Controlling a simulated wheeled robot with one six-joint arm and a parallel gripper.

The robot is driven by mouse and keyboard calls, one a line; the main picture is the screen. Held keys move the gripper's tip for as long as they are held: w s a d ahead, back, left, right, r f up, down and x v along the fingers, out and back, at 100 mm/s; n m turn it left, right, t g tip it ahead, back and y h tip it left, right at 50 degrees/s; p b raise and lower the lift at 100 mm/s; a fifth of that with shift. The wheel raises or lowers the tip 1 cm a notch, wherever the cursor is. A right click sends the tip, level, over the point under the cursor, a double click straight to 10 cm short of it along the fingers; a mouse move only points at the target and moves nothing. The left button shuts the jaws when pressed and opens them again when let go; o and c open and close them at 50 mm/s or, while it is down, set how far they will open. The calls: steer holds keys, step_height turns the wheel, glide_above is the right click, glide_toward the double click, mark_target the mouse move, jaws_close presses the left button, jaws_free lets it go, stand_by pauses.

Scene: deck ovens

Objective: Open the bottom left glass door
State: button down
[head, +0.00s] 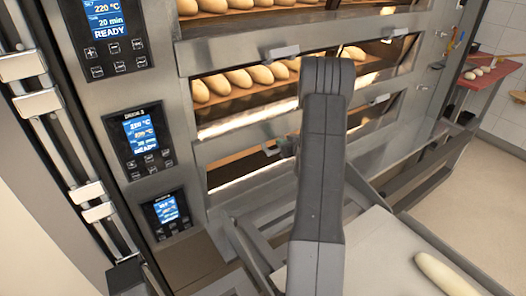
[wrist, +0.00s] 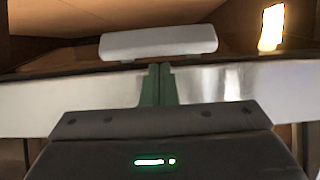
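The bottom left glass door (head: 236,172) is in the lowest oven deck in the head view, partly hidden behind my arm. A brown, lit interior shows there. In the wrist view a pale grey handle bar (wrist: 158,42) lies across the top centre, above a bright steel strip (wrist: 70,100). The green fingers of my gripper (wrist: 158,72) are together, with only a thin seam between them. Their tips are at the lower edge of the bar; I cannot tell whether they touch it. In the head view my arm hides most of the gripper.
Loaves (head: 240,80) fill the decks above. Control panels (head: 148,135) line the left side. A pale board (head: 385,250) with a long piece of dough (head: 445,273) is at the lower right. A red table (head: 490,75) stands far right; the floor there is clear.

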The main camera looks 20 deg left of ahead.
steer(key=r+p+v, duration=0.1)
steer(key=v, duration=0.6)
steer(key=shift+p, duration=0.3)
steer(key=shift+a, duration=0.1)
stand_by(0.6)
steer(key=b+x, duration=0.1)
steer(key=x, duration=0.6)
steer(key=shift+w, duration=0.15)
steer(key=shift+r, duration=0.3)
steer(key=shift+f, duration=0.15)
